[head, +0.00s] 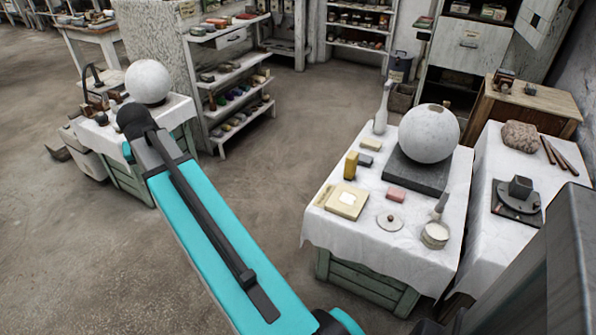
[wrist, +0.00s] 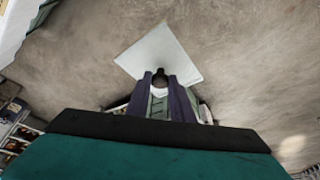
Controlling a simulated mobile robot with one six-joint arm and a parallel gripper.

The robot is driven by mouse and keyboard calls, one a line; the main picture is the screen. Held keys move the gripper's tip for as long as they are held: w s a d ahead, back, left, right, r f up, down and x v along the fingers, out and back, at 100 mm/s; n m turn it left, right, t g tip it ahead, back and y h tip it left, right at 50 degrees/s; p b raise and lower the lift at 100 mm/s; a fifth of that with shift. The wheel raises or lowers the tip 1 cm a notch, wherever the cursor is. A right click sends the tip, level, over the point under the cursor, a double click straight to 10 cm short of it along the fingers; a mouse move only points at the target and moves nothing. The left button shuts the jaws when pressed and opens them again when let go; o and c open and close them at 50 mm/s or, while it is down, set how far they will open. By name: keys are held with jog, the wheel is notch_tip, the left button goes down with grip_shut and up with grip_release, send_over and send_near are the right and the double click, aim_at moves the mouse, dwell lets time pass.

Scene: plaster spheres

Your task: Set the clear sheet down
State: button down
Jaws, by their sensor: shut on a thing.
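The clear sheet (wrist: 158,50) shows in the wrist view as a pale, thin, see-through square just beyond my fingertips, with the brown floor behind it. My gripper (wrist: 161,80) is shut on it at its near part, where a small dark knob-like shape sits between the dark fingers. A pale and greenish patch shows between the fingers; I cannot tell what it is. In the head view my teal arm reaches up and left, and neither my gripper nor the sheet can be made out there.
A cloth-covered table (head: 333,228) at right bears a plaster sphere (head: 430,133) on a dark slab (head: 416,171), a white bottle (head: 381,110), blocks and a bowl. Another sphere (head: 148,81) stands on a table at left. Shelves (head: 240,70) stand behind. The floor (head: 262,165) between is clear.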

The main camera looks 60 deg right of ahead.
jog(key=s+d+f+m+g+h, duration=0.1)
jog(key=s+d+f+m, duration=0.3)
jog(key=d, duration=0.5)
jog(key=s+d+f+m+g, duration=0.1)
jog(key=s+d+m, duration=0.2)
jog(key=s+d, duration=0.5)
jog(key=s+d+f+m+g+h, duration=0.1)
jog(key=s+d+f+m, duration=0.25)
jog(key=d, duration=0.65)
jog(key=s+d+f+m+g, duration=0.1)
jog(key=s+d+f+m, duration=0.1)
jog(key=s+d, duration=0.3)
jog(key=s+d+f+m+g+y, duration=0.1)
jog(key=s+d, duration=0.4)
jog(key=s, duration=0.7)
jog(key=s+d+f+m+g, duration=0.1)
jog(key=s+d+f+m, duration=0.2)
jog(key=s, duration=0.6)
jog(key=d+m, duration=0.2)
jog(key=d, duration=0.1)
jog(key=shift+s+y, duration=0.15)
jog(key=shift+y, duration=0.15)
jog(key=shift+f+b, duration=1.35)
jog(key=shift+f, duration=1.45)
jog(key=shift+f, duration=0.65)
jog(key=c, duration=1.5)
grip_release()
